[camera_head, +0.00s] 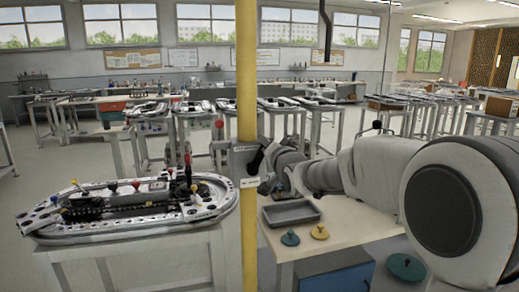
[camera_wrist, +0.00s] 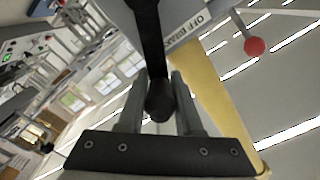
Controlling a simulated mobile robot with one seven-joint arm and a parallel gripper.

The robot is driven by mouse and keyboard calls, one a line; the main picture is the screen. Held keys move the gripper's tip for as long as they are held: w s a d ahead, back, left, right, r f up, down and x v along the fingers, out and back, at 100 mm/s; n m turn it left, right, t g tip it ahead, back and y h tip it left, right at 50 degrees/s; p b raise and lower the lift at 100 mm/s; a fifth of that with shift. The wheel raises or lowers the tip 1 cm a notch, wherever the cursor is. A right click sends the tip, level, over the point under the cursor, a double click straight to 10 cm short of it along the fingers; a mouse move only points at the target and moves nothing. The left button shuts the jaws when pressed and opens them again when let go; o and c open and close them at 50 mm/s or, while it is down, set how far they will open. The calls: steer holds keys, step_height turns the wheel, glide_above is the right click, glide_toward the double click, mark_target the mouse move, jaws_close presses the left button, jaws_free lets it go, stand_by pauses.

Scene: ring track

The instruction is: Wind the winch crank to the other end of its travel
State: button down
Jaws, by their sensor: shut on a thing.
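The winch is a grey box (camera_head: 241,163) fixed to a yellow post (camera_head: 247,80). Its dark crank (camera_wrist: 148,35) runs down from the top of the wrist view to a rounded black grip (camera_wrist: 160,103). My gripper (camera_wrist: 158,88) is shut on that grip, with one finger on each side. In the head view my gripper (camera_head: 268,168) is at the right side of the winch box, where the crank is mostly hidden. A red-knobbed lever (camera_wrist: 254,46) stands out beside a label whose visible letters read roughly "OFF BRAKE".
Left of the post, a table carries an oval track rig (camera_head: 130,207) with coloured knobs. Right of it, a bench holds a grey tray (camera_head: 291,213), a green knobbed disc (camera_head: 290,238) and a yellow one (camera_head: 320,232). A blue box (camera_head: 335,279) is below.

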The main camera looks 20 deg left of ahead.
steer(key=w+d+f+m+b, duration=0.2)
steer(key=d+f+m+b, duration=0.2)
steer(key=f+m, duration=0.3)
steer(key=shift+w+m, duration=0.2)
steer(key=shift+m, duration=2)
steer(key=shift+f, duration=0.1)
steer(key=c, duration=0.6)
jaws_free()
